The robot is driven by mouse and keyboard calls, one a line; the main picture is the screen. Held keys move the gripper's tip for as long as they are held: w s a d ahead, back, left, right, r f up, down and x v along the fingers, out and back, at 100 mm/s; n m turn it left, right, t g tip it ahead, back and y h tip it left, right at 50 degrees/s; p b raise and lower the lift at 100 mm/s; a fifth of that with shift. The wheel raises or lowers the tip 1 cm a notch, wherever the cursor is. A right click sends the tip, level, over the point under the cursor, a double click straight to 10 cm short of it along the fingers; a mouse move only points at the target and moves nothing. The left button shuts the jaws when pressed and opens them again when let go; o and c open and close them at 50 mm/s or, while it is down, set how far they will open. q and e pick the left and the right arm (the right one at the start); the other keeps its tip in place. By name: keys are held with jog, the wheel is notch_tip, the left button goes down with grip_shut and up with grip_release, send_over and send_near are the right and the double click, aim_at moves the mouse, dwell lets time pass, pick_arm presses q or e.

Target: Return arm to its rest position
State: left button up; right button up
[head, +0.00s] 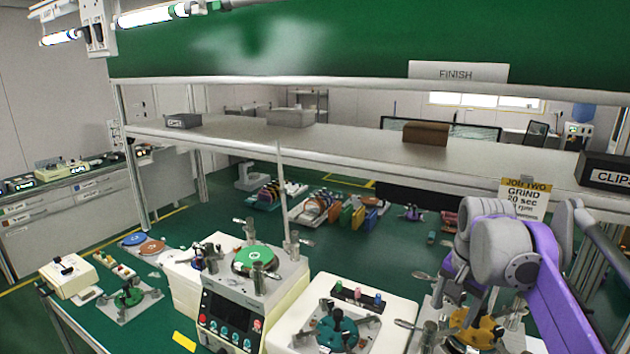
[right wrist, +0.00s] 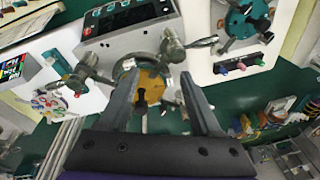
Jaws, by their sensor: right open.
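My right arm (head: 540,285), purple and grey, reaches in from the right in the head view, over the right end of the green bench. My right gripper (right wrist: 160,78) is open in the right wrist view, with its two grey fingers apart and nothing held between them. An amber disc with a dark part on it (right wrist: 150,88) shows behind the gap between the fingers. I cannot tell how far it is from the fingertips. The amber part (head: 478,333) also shows in the head view below my arm. My left gripper is not in view.
A machine with a green disc (head: 255,260) and a white unit with a teal fixture (head: 338,325) stand left of my arm. A shelf (head: 350,142) runs above the bench, with a job card (head: 524,197) hanging near my arm. Metal clamps surround the amber part.

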jog(key=s+a+f+n+t, duration=0.2)
jog(key=s+a+f+n, duration=0.2)
jog(key=s+f, duration=0.6)
jog(key=s+a+f+n+t, duration=0.2)
jog(key=s+a+f+n, duration=0.3)
jog(key=s+f, duration=0.5)
jog(key=shift+f+n, duration=0.25)
jog(key=shift+n, duration=0.05)
jog(key=shift+a, duration=0.1)
dwell(0.5)
